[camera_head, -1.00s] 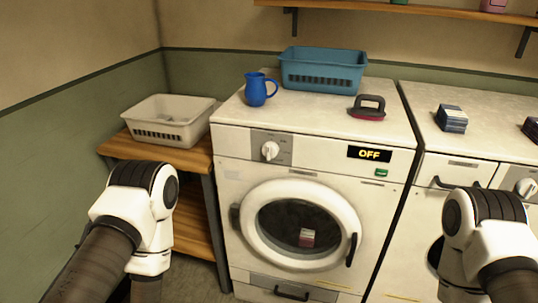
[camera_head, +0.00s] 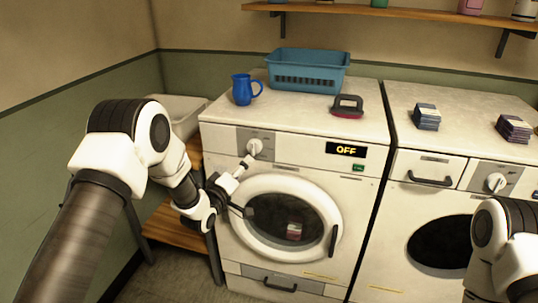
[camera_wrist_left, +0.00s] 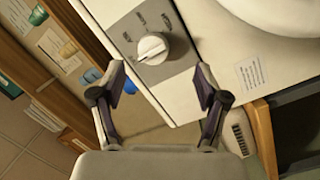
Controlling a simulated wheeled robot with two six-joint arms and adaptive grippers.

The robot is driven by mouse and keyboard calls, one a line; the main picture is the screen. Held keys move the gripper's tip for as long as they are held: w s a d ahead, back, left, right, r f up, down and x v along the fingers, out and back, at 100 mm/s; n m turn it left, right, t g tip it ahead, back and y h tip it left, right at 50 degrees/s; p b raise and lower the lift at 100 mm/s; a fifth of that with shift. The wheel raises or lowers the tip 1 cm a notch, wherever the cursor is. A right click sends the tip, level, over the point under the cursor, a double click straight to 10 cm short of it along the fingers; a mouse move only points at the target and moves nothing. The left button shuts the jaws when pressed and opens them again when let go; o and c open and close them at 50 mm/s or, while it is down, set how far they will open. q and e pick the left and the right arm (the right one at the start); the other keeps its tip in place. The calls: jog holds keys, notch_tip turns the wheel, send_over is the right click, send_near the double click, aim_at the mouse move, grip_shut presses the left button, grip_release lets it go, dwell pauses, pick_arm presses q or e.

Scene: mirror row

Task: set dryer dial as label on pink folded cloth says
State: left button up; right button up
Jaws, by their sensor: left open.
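The white dial (camera_head: 254,147) sits on a grey panel at the upper left of the left machine, whose display (camera_head: 345,149) reads OFF. In the left wrist view the dial (camera_wrist_left: 152,48) lies just beyond my open fingertips, apart from them; its surrounding marks are too small to read. My left gripper (camera_head: 243,166) is just below the dial in the head view, and empty between its fingers in the left wrist view (camera_wrist_left: 160,80). A pinkish folded item (camera_head: 294,231) with a pale patch shows in the round door window. I cannot read any label on it. My right gripper is out of view.
Dark folded stacks (camera_head: 427,117) (camera_head: 515,129) lie on the right machine. A pale basket (camera_head: 178,108) sits on the wooden shelf behind my left arm.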

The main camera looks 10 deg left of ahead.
aim_at(252, 150)
pick_arm(q)
jog(key=w, duration=0.2)
jog(key=w+r+p, duration=0.1)
jog(key=w, duration=0.4)
jog(key=shift+w+d+r, duration=0.15)
jog(key=shift+d+r, duration=0.2)
jog(key=shift+r, duration=0.05)
jog(key=shift+w+f, duration=0.1)
jog(key=shift+w, duration=0.3)
jog(key=c, duration=1.2)
